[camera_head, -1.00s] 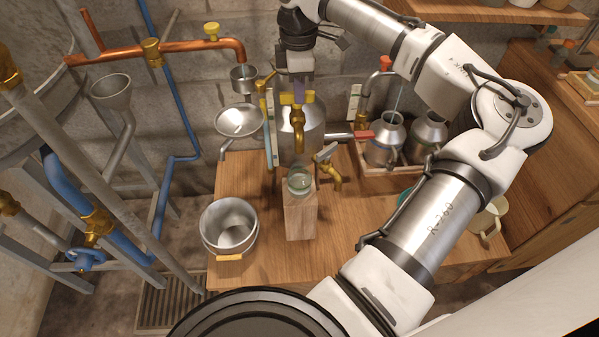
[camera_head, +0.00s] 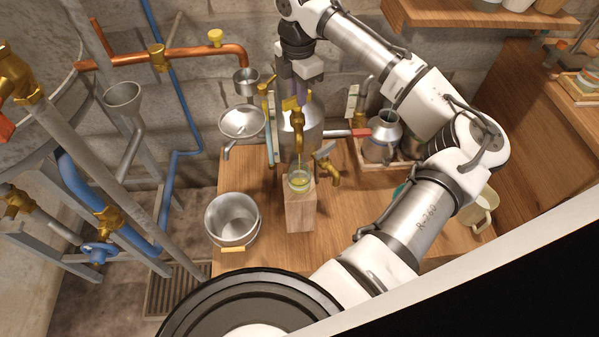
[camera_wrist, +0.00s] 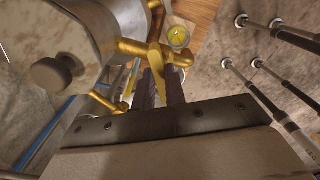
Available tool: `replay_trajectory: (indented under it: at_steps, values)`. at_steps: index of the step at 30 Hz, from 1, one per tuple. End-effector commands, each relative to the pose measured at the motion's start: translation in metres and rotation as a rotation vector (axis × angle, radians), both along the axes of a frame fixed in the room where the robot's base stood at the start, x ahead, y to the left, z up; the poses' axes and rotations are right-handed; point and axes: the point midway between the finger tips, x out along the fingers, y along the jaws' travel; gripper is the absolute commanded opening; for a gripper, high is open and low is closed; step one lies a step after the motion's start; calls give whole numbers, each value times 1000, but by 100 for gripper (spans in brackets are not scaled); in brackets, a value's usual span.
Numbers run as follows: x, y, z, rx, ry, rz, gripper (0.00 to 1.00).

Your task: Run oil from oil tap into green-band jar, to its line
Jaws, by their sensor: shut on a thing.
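The oil tap (camera_head: 299,117) is brass, on the front of a steel vessel (camera_head: 284,128). My gripper (camera_head: 297,90) is shut on the tap's yellow handle. The wrist view shows the handle (camera_wrist: 155,57) between my dark fingers (camera_wrist: 162,88). A thin yellow stream falls from the spout into a glass jar (camera_head: 299,182) on a wooden block (camera_head: 300,212). Yellow-green liquid shows in the jar, which also appears in the wrist view (camera_wrist: 178,38). I cannot make out its line or the exact level. A greenish rim shows on the jar.
A steel pail (camera_head: 231,220) stands left of the block. A second brass tap (camera_head: 328,168) sits close at the right. A metal can (camera_head: 382,138) stands in a wooden tray, and a cream jug (camera_head: 483,212) is at the right. Bare tabletop (camera_head: 345,205) lies right of the block.

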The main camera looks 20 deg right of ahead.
Motion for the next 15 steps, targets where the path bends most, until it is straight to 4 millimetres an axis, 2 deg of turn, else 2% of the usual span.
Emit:
replay_trajectory:
  at_steps: [4,15]
  values:
    - [0,1,2,3,1,108,0]
    - [1,1,3,3,0,175,0]
